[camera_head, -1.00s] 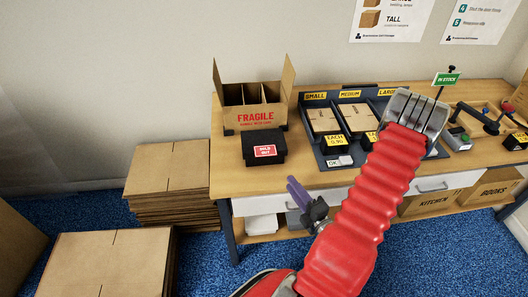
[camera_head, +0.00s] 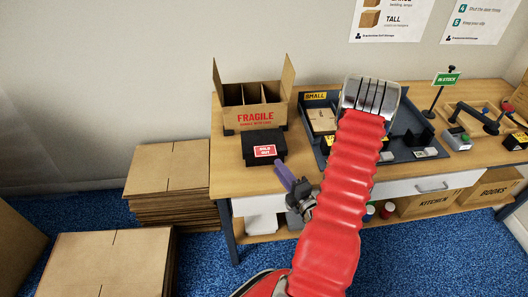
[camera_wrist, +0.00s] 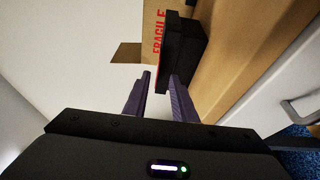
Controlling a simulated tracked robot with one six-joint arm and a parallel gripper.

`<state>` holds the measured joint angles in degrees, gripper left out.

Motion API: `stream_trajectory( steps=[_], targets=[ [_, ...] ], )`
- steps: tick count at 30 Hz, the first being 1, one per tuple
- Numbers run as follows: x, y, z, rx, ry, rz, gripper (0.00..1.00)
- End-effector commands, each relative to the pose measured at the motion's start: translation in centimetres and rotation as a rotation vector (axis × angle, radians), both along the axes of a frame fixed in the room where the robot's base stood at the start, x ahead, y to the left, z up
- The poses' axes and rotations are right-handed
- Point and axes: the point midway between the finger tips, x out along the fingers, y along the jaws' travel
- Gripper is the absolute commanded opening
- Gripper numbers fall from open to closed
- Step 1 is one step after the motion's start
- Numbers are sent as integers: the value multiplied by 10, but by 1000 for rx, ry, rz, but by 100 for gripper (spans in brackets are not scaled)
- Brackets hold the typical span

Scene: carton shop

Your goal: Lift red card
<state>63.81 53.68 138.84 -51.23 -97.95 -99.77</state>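The red card (camera_head: 265,151) with white lettering lies on the top of a black block (camera_head: 262,142) near the front edge of the table. My gripper (camera_head: 279,167) has purple fingers and is just right of and below the block in the head view. In the wrist view the two fingers of my gripper (camera_wrist: 160,77) stand apart with nothing between them. The black block (camera_wrist: 184,50) is ahead of the fingertips there. I cannot tell whether the fingers touch the block.
A FRAGILE carton (camera_head: 257,116) with dividers stands behind the block. A tray of sized cartons (camera_head: 322,157) is partly hidden behind my arm. A green IN STOCK sign (camera_head: 447,79) stands to the right. Stacked flat cardboard (camera_head: 167,170) is left of the table (camera_head: 220,175).

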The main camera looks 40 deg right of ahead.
Motion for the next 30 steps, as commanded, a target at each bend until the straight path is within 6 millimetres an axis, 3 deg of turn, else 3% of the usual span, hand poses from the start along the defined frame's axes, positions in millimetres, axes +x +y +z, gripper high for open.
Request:
stream_trajectory(
  steps=[11, 22, 30],
  targets=[
    [4, -1, 1, -1, 0, 2, 24],
    [44, -11, 3, -1, -1, 4, 24],
    [50, -14, 3, 1, 1, 1, 24]
  ],
)
